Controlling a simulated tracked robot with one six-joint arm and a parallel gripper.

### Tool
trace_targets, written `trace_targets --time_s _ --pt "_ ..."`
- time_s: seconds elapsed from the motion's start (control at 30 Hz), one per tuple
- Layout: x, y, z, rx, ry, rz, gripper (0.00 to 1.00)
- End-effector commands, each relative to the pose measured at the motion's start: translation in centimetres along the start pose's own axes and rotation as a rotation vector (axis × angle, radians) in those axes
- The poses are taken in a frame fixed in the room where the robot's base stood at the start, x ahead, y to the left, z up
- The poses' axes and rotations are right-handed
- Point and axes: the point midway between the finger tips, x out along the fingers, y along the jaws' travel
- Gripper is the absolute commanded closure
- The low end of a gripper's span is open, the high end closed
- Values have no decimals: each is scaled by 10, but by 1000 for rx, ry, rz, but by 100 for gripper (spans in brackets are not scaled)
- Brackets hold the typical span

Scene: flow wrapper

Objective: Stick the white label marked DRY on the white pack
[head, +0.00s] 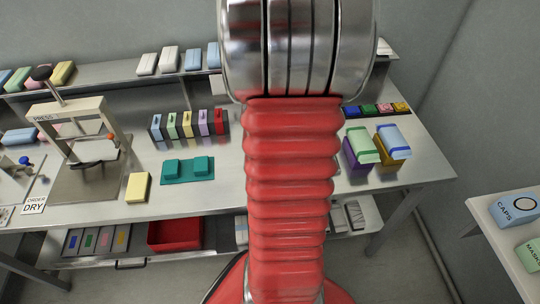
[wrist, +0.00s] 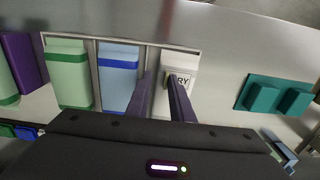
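The white pack (wrist: 178,61) lies at the right end of a row of packs in the wrist view, inside a thin metal frame. The white label (wrist: 184,79) shows the letters RY; its left part is hidden by a finger. In the head view my red arm hides the gripper, label and pack.
A blue pack (wrist: 118,75) and a green pack (wrist: 66,75) lie beside the white one. A teal holder (head: 187,170) stands to one side. A press (head: 75,135) and an order card reading DRY (head: 33,205) are at the left. Green and blue packs stand in boxes (head: 390,153) at the right.

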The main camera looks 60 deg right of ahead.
Motion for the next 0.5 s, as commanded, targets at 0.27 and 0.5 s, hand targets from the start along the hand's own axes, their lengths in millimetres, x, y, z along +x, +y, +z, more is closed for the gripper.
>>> trace_targets --time_s 0.27,0.5 --pt "-2 0 0 0 1 0 79" --pt "-25 0 -1 0 4 0 79"
